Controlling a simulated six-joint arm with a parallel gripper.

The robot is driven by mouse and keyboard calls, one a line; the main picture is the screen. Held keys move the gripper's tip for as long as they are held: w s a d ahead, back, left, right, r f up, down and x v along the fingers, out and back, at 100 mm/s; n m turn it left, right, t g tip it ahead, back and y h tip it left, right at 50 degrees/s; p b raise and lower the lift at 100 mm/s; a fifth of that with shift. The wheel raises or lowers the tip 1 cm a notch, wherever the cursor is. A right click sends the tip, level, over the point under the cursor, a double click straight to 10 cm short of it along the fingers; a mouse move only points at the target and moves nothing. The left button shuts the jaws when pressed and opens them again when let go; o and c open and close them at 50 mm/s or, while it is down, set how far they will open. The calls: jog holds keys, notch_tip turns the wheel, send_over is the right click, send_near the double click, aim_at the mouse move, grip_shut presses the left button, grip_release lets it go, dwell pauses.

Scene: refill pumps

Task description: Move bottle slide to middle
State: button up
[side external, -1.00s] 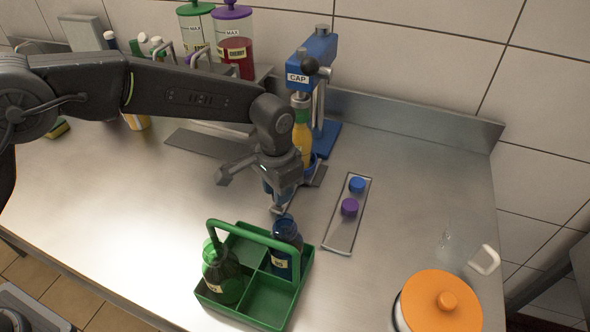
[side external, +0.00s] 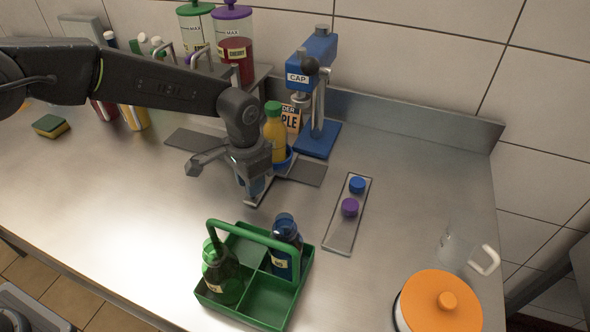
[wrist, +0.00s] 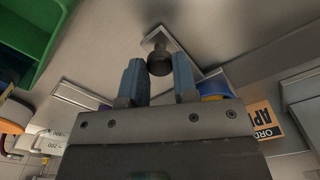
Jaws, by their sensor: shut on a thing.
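The bottle slide is a blue cup (side external: 284,163) with a flat metal handle bar (side external: 262,190) reaching toward the front. A yellow bottle with a green cap (side external: 274,130) stands upright in the cup, left of the cap press. My gripper (side external: 254,188) is at the front end of the bar. In the wrist view, its blue fingers (wrist: 158,80) are on either side of a dark round knob (wrist: 159,64) on the bar. The blue cup (wrist: 214,87) is partly hidden behind the right finger.
The blue cap press (side external: 318,95) stands at the back. A grey track plate (side external: 307,172) lies under it, extending left. A green carrier (side external: 268,300) with two bottles is in front. A clear tray (side external: 343,228) with two caps lies right. An orange-lidded pot (side external: 440,302) is front right.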

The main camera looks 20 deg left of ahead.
jog(key=shift+a, duration=2.3)
jog(key=o, duration=0.9)
jog(key=shift+c, duration=0.2)
